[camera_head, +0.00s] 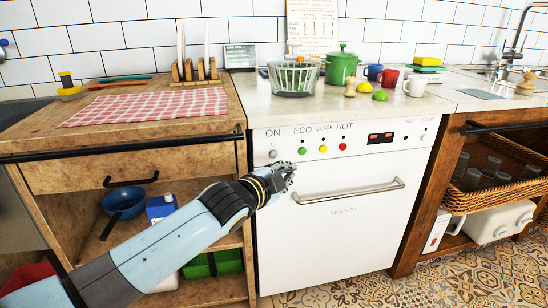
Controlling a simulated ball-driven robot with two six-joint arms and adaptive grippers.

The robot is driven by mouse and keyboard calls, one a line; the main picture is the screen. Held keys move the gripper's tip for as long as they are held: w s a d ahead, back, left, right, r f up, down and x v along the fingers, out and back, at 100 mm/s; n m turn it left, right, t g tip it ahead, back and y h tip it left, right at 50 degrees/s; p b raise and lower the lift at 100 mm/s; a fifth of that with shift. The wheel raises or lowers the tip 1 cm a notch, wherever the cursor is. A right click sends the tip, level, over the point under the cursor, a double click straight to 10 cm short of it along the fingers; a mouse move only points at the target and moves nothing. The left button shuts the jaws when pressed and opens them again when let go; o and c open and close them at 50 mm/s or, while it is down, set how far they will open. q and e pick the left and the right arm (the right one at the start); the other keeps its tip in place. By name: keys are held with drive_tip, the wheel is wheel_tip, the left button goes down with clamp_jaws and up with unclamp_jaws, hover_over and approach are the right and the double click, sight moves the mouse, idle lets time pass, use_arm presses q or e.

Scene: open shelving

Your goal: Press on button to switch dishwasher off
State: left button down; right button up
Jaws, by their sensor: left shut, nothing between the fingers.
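The white dishwasher (335,240) stands in the middle under the counter, its door closed. Its top panel has a round button (272,154) under the word ON at the left end. Green (302,151), yellow (323,149) and red (343,146) buttons sit to its right under ECO, QUICK and HOT. A small dark display (381,138) shows red marks. My left gripper (289,171) is shut and empty in front of the dishwasher, just below and right of the ON button in the picture. I cannot tell whether it touches the front. My right gripper is out of view.
A bar handle (350,193) crosses the dishwasher door to the right of my left gripper. A wooden cabinet (95,180) with open shelves stands at left. A wire basket (293,78), a green pot (342,66) and several mugs stand on the counter. Patterned floor shows at lower right.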

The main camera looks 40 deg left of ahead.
sight(274, 154)
use_arm(q)
drive_tip(key=w+a+b, duration=0.1)
drive_tip(key=w+a, duration=0.3)
drive_tip(key=shift+a, duration=0.4)
drive_tip(key=shift+w+a, duration=0.1)
idle(1.2)
drive_tip(key=shift+w+a, duration=0.2)
